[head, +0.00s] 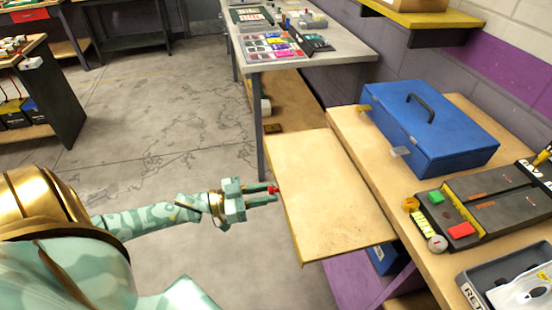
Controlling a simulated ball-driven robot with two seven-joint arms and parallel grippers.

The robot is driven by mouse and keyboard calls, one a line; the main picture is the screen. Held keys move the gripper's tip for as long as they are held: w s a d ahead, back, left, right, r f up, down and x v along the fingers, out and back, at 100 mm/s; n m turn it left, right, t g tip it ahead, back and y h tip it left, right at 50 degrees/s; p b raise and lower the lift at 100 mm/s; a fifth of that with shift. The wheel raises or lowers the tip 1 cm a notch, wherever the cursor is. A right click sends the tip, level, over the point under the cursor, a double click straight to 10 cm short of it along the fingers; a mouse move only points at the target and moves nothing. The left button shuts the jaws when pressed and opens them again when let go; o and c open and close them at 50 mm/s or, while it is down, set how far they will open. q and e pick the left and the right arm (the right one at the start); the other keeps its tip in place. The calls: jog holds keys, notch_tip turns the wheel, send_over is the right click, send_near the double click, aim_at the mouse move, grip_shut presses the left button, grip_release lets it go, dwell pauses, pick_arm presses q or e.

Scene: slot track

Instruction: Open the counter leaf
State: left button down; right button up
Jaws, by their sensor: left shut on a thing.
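The counter leaf (328,195) is a pale wooden board along the left side of the wooden counter (440,262). It sticks out to the left and looks about level with the counter top. A small red knob (273,189) sits at the leaf's left edge. My left gripper (270,193) reaches in from the left and is shut on the red knob, its fingers partly covering it. My right gripper is not in view.
A blue toolbox (430,125) stands on the counter. A dark slot track (490,200) with green and red buttons and a grey tray (510,280) lie nearer. A grey workbench (300,45) stands behind the leaf. The concrete floor (150,130) at left is clear.

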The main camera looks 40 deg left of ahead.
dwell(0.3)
pick_arm(q)
jog(key=c, duration=1.3)
grip_release()
jog(key=shift+o, duration=0.2)
jog(key=p+v, duration=0.1)
jog(key=v, duration=1.5)
jog(key=shift+s+a+p, duration=0.2)
jog(key=shift+p, duration=0.1)
jog(key=shift+f, duration=0.1)
